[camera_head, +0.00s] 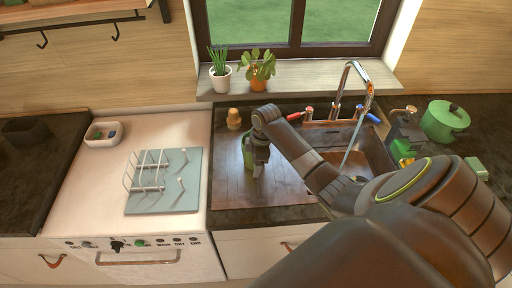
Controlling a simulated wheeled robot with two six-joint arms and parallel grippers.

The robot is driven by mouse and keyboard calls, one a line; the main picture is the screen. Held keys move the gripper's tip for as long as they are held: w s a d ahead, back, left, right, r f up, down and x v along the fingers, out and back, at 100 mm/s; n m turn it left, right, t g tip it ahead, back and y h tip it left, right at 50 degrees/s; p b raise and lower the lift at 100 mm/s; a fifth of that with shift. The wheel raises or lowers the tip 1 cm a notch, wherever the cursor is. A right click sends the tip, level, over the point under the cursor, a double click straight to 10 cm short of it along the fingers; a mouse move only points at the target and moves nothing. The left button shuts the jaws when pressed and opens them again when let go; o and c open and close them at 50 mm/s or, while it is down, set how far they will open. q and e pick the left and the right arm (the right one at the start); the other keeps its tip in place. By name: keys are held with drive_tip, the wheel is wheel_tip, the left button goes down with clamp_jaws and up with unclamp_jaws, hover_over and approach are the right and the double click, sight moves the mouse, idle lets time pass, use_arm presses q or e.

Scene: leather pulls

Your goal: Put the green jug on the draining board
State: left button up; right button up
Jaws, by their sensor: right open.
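The green jug (247,150) is mostly hidden behind my right gripper. It appears to stand upright on the brown draining board (229,187), which lies to the left of the sink basin. My right gripper (257,172) points down in front of the jug, with its jaws open. I cannot tell whether a finger touches the jug. My left gripper is not in view.
The sink basin (373,152) and tap (349,75) are right of the draining board. A wooden-coloured item (234,119) stands behind the jug. A wire rack on a blue-grey mat (190,200) lies left. A lidded green pot (444,122) stands far right.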

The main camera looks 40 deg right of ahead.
drive_tip(key=shift+r, duration=0.3)
wheel_tip(320, 180, up, 12)
drive_tip(key=s+d+b, duration=0.1)
drive_tip(key=b, duration=0.2)
drive_tip(key=shift+d+f+b, duration=0.2)
drive_tip(key=shift+f+b, duration=0.05)
drive_tip(key=shift+b, duration=0.1)
